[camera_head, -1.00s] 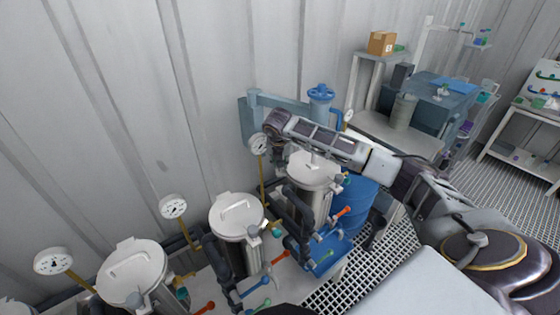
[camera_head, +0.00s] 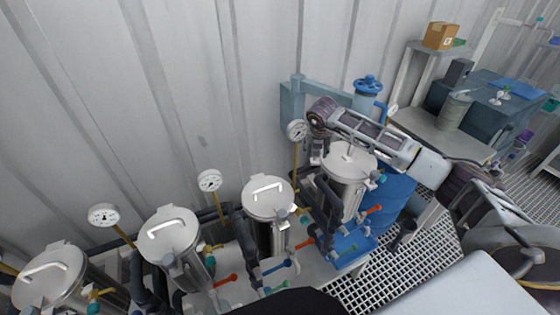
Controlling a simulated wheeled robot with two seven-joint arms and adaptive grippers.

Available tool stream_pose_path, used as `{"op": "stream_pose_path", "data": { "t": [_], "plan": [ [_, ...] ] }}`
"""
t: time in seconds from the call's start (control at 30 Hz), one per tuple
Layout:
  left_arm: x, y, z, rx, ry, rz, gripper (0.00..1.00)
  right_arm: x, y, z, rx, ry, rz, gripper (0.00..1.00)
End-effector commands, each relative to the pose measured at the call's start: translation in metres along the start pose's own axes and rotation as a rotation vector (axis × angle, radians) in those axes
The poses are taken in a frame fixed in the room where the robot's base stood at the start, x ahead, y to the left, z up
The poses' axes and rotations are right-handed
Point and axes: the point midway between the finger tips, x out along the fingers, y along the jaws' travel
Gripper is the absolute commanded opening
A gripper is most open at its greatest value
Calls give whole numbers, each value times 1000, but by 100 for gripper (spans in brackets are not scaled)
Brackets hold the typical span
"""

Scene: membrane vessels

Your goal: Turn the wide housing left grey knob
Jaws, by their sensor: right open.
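Several steel vessels with white lids stand in a row: a far left one (camera_head: 50,276), a second (camera_head: 168,235), a third (camera_head: 268,198) and the rightmost (camera_head: 349,162). I cannot tell which is the wide housing. My right arm reaches in from the right over the rightmost vessel. My right gripper (camera_head: 316,156) hangs open and empty at that vessel's left side, partly hidden by my arm. My left gripper is not in view.
White dial gauges (camera_head: 209,180) rise behind the vessels on yellow stems. Red, blue and green valve handles (camera_head: 279,266) stick out in front. Dark pipes run between vessels. A blue barrel (camera_head: 391,197) stands right of them. A corrugated wall is close behind.

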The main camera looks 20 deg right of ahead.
Motion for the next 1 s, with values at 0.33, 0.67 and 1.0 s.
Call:
{"op": "stream_pose_path", "data": {
  "t": [0.33,0.67,1.0],
  "plan": [
    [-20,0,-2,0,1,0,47,-2,-2,1,-158,0,64,51],
    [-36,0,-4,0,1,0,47,-2,-2,2,-300,-1,124,51],
    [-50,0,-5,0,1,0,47,-2,-3,2,-435,0,180,51]
  ]
}}
